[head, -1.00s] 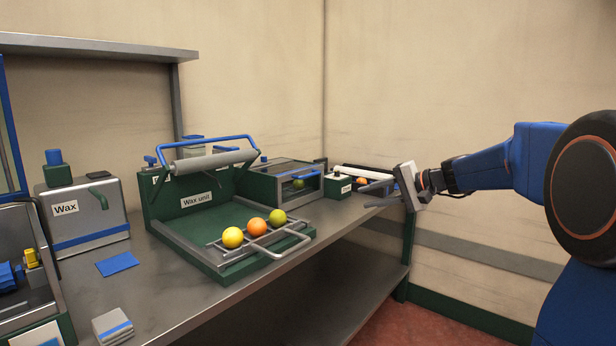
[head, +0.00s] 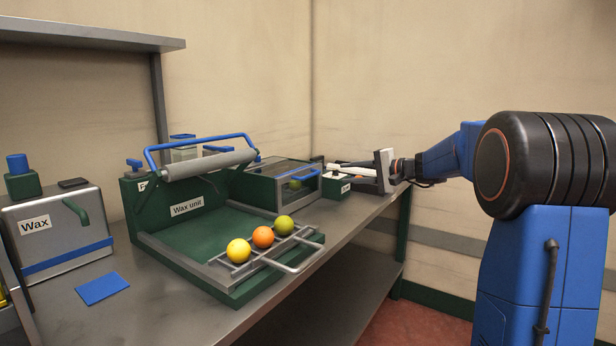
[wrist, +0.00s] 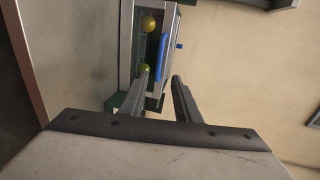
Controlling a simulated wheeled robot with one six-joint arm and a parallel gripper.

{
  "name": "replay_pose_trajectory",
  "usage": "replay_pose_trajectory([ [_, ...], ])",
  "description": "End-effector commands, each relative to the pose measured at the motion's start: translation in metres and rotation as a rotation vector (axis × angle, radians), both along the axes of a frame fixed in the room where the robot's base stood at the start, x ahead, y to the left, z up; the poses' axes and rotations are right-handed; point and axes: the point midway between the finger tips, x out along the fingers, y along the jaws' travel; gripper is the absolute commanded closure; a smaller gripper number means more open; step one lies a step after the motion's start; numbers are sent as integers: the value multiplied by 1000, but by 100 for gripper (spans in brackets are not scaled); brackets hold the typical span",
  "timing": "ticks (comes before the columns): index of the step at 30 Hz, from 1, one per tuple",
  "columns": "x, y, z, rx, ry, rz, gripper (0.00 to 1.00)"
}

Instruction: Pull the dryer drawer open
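The dryer (head: 262,190) is a grey and green box with a clear window, behind and right of the wax unit in the head view. Its drawer front has a blue bar handle (head: 309,176), and the drawer looks shut. In the wrist view the blue handle (wrist: 161,58) lies just beyond my gripper (wrist: 160,74), in line with the gap between its fingertips. The fingers are apart with nothing held. Two yellow-green fruits (wrist: 150,24) show behind the window. In the head view my gripper (head: 332,165) is right of the dryer, its fingertips partly hidden.
The wax unit (head: 187,209) stands mid-bench, with several fruits on its rack (head: 295,267). A small green labelled box (head: 338,186) sits close to my gripper. The wax container (head: 70,250) and a blue pad (head: 102,288) are at left. The wall is close behind.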

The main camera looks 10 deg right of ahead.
Motion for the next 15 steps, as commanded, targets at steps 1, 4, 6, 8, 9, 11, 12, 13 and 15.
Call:
replay_pose_trajectory([
  [1,6,6,-2,0,1,2,70],
  [4,18,17,-6,1,2,3,70],
  [6,27,25,-9,0,2,2,70],
  [8,35,32,-11,0,1,3,70],
  [9,40,36,-12,0,1,2,70],
  [11,48,44,-15,0,1,3,70],
  [12,53,48,-16,0,1,3,70],
  [13,57,52,-17,-1,2,2,70],
  [15,66,60,-20,0,1,3,70],
])
